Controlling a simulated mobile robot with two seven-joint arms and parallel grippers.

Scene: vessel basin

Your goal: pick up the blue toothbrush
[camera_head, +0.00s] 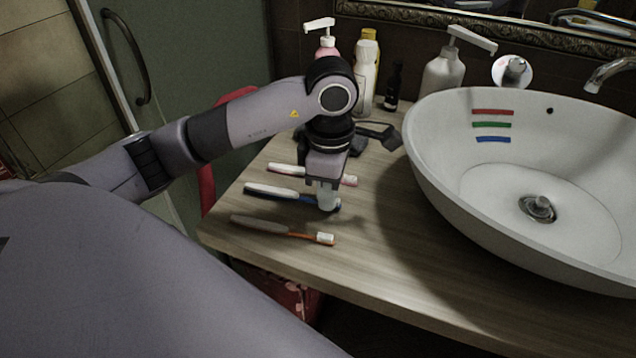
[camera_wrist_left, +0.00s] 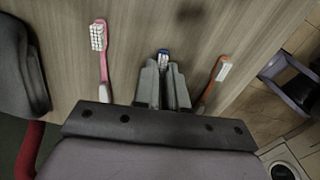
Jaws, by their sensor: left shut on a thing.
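The blue toothbrush (camera_head: 277,193) lies on the wooden counter (camera_head: 370,270), between a pink toothbrush (camera_head: 288,170) and an orange toothbrush (camera_head: 272,229). My left gripper (camera_head: 328,203) points down and is shut on the blue toothbrush near its head end. In the left wrist view the blue brush head (camera_wrist_left: 163,55) shows just beyond the two fingertips (camera_wrist_left: 163,80), with the pink brush (camera_wrist_left: 102,50) to the left and the orange brush (camera_wrist_left: 216,80) to the right. I cannot tell whether the blue brush is clear of the counter. My right gripper is not in view.
A white basin (camera_head: 430,165) stands on the right, with red, green and blue stripes inside. A pink pump bottle (camera_head: 327,46), a white bottle (camera_head: 366,75), a dark bottle (camera_head: 393,88) and a white dispenser (camera_head: 442,75) stand at the back. The front counter is clear.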

